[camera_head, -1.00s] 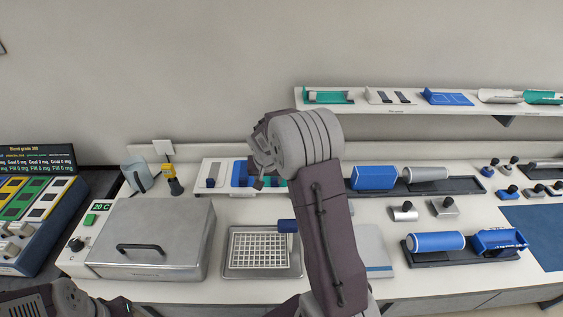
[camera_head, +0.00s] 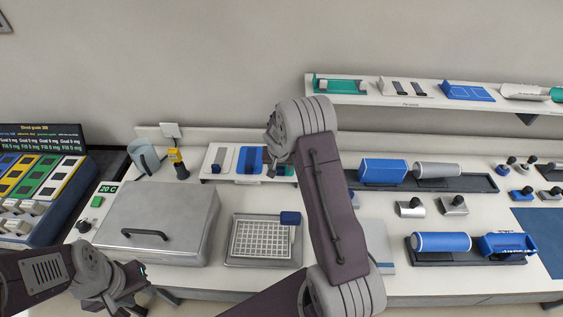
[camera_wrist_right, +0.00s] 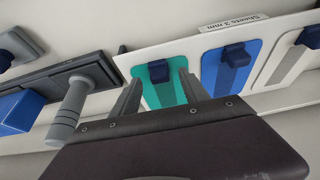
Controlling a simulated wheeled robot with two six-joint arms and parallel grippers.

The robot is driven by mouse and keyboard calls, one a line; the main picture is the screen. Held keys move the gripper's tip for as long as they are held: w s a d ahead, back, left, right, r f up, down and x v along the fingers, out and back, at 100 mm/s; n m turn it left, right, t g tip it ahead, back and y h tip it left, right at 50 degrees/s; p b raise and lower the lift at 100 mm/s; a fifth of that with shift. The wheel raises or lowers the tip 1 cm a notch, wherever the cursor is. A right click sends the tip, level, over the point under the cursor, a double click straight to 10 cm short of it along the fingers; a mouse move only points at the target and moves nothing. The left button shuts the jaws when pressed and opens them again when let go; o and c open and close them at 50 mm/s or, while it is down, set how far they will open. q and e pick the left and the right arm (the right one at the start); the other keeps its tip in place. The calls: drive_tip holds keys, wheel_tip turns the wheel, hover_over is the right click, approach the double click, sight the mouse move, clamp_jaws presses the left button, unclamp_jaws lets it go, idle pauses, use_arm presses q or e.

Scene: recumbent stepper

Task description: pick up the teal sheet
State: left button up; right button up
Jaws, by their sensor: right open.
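The teal sheet (camera_wrist_right: 168,92) lies on a white rack in the right wrist view, with a dark blue block on it. Only a small teal part (camera_head: 288,171) shows in the head view, behind my right arm. My right gripper (camera_wrist_right: 159,79) is open, with one finger on each side of the teal sheet in that view. Nothing is clearly held, and I cannot tell whether the fingers touch the sheet. My left gripper (camera_head: 132,287) is low at the left in the head view; its jaws are not clear.
A blue sheet (camera_wrist_right: 226,72) and a whitish one lie beside the teal sheet. A label stands at the rack's edge. A dark tray with a grey roller (camera_wrist_right: 70,108) is on the other side. A metal lidded box (camera_head: 160,222) and a grid tray (camera_head: 262,238) stand in front.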

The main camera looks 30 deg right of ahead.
drive_tip(key=shift+w+d+f, duration=0.15)
drive_tip(key=shift+w+f, duration=0.1)
drive_tip(key=shift+f, duration=0.3)
clamp_jaws()
drive_tip(key=shift+r, duration=0.15)
